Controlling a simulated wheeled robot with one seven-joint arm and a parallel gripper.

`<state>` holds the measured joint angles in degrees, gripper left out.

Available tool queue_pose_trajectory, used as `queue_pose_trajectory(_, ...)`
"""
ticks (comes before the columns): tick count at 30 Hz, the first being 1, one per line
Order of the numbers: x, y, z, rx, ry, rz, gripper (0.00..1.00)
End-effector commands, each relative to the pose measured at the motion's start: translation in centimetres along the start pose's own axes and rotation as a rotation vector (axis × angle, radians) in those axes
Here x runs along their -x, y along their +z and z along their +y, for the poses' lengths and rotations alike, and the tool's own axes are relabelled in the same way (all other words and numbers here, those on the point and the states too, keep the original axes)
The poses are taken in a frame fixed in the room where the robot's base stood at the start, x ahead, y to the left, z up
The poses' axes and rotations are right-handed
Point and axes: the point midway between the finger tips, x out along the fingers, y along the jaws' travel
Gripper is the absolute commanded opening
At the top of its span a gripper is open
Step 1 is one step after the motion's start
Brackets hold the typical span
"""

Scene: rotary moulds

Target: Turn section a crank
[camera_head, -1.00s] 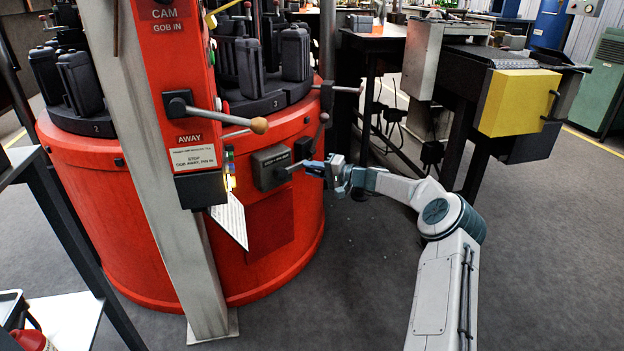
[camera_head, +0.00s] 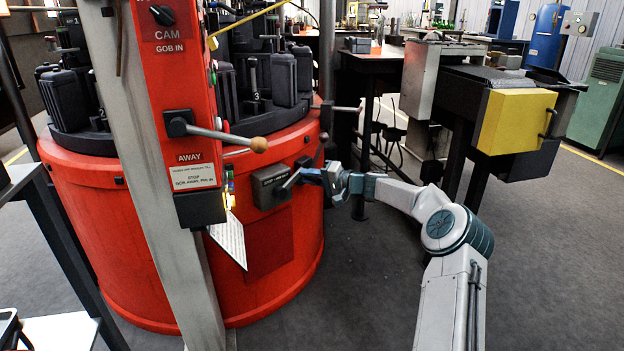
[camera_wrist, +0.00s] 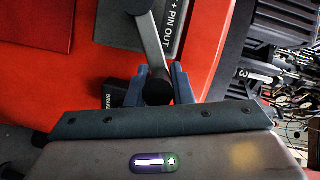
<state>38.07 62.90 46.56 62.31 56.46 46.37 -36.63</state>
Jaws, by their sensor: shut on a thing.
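My gripper (camera_head: 308,175) is at the crank's outer end. In the wrist view, the grey crank arm (camera_wrist: 152,45) runs down from a dark hub to a dark handle (camera_wrist: 157,90). My gripper (camera_wrist: 165,85) is shut on this handle, with a blue finger on each side. A plate beside the arm reads "+ PIN OUT". The handle's far side is hidden.
A lever with a wooden knob (camera_head: 258,145) sticks out from the red post (camera_head: 180,80), above and left of my gripper. A yellow-fronted unit (camera_head: 515,122) stands right.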

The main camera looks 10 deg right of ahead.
Motion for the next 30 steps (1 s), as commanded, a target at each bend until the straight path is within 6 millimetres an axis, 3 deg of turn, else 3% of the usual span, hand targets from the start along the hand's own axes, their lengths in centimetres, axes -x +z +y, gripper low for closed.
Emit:
queue_pose_trajectory(9, -0.4, 0.5, -0.1, -0.003, -0.005, -0.014, 0.00)
queue_pose_trajectory(10, -0.4, 0.5, -0.1, -0.003, -0.005, -0.014, 0.28)
queue_pose_trajectory(12, -0.3, 0.5, -0.1, -0.003, -0.004, -0.012, 0.41)
queue_pose_trajectory(23, 0.8, -0.1, 0.1, -0.003, 0.000, 0.001, 0.41)
queue_pose_trajectory(30, 5.0, -0.2, -0.2, -0.004, 0.002, 0.001, 0.41)
